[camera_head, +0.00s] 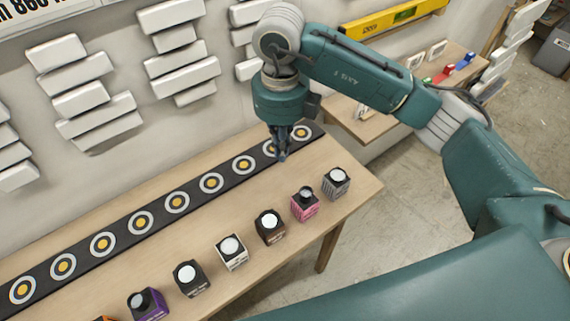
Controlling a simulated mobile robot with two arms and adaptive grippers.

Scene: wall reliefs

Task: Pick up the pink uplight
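The pink uplight (305,206) is a small box with a pink body and a dark top. It stands upright on the wooden table near the right end of a row of similar boxes. My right gripper (281,155) points down over the black strip, above and left of the pink uplight in the picture, apart from it. Its fingers look small and dark, and I cannot tell whether they are open or shut. My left gripper is not in view.
A grey uplight (336,183) stands close to the right, a brown one (269,227) to the left. A white one (231,252), a black one (190,278) and a purple one (148,303) follow. The black strip (140,222) with ringed discs runs along the wall.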

